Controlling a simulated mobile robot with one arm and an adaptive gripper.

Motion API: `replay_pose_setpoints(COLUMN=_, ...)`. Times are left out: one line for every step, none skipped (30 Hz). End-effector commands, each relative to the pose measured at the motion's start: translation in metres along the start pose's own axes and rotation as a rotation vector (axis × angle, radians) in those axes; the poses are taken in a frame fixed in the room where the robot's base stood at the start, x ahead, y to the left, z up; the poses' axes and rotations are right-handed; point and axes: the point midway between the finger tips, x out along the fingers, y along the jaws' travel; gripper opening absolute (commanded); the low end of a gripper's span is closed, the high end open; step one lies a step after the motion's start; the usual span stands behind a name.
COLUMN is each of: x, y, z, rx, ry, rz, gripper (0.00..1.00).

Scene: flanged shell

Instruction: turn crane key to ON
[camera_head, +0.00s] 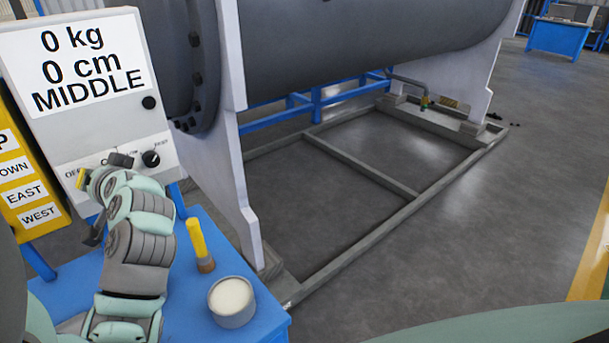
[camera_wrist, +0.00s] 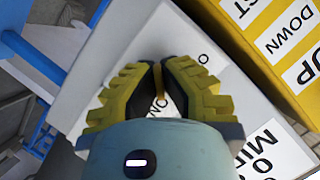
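The white control box (camera_head: 105,120) stands at the left, with a display reading 0 kg, 0 cm, MIDDLE. An OFF label shows at the left of its lower panel. My gripper (camera_head: 83,180) is at this lower panel, next to the label. In the wrist view, the two black-padded fingers of my gripper (camera_wrist: 160,72) are close together. A thin yellowish piece, seemingly the crane key (camera_wrist: 159,84), shows between them. The fingers look shut on it. They hide most of the key, and its exact angle is hard to tell.
A black knob (camera_head: 151,158) sits right of my gripper on the panel. A yellow button box (camera_head: 28,185) adjoins at the left. On the blue table (camera_head: 262,320) stand a yellow-handled brush (camera_head: 198,240) and a white-filled can (camera_head: 232,302). A large grey shell (camera_head: 350,40) stands behind.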

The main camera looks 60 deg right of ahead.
Motion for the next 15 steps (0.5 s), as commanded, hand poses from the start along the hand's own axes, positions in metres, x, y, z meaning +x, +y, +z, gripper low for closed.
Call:
replay_pose_setpoints(x=0.0000, y=0.0029, z=0.0002, rx=0.016, ry=0.004, rz=-0.003, gripper=0.00)
replay_pose_setpoints(x=-0.0001, y=0.0029, z=0.0000, rx=0.024, ry=0.004, rz=-0.006, gripper=0.00)
replay_pose_setpoints(x=-0.0002, y=0.0029, z=-0.0002, rx=0.032, ry=0.004, rz=-0.009, gripper=0.00)
replay_pose_setpoints(x=-0.0002, y=0.0028, z=-0.0003, rx=0.038, ry=0.004, rz=-0.011, gripper=0.00)
replay_pose_setpoints(x=-0.0003, y=0.0026, z=-0.0005, rx=0.043, ry=0.004, rz=-0.013, gripper=0.00)
replay_pose_setpoints(x=-0.0003, y=0.0024, z=-0.0005, rx=0.049, ry=0.003, rz=-0.016, gripper=0.00)
replay_pose_setpoints(x=-0.0003, y=0.0023, z=-0.0006, rx=0.053, ry=0.003, rz=-0.017, gripper=0.00)
replay_pose_setpoints(x=-0.0003, y=0.0021, z=-0.0006, rx=0.055, ry=0.003, rz=-0.018, gripper=0.00)
replay_pose_setpoints(x=-0.0003, y=0.0019, z=-0.0006, rx=0.058, ry=0.002, rz=-0.020, gripper=0.00)
replay_pose_setpoints(x=-0.0003, y=0.0018, z=-0.0008, rx=0.059, ry=0.002, rz=-0.020, gripper=0.00)
replay_pose_setpoints(x=-0.0003, y=0.0017, z=-0.0007, rx=0.060, ry=0.002, rz=-0.021, gripper=0.00)
replay_pose_setpoints(x=-0.0003, y=0.0016, z=-0.0007, rx=0.061, ry=0.002, rz=-0.021, gripper=0.00)
replay_pose_setpoints(x=-0.0003, y=0.0016, z=-0.0008, rx=0.061, ry=0.002, rz=-0.021, gripper=0.00)
replay_pose_setpoints(x=-0.0003, y=0.0016, z=-0.0008, rx=0.061, ry=0.002, rz=-0.021, gripper=0.00)
replay_pose_setpoints(x=-0.0003, y=0.0015, z=-0.0008, rx=0.060, ry=0.002, rz=-0.021, gripper=0.00)
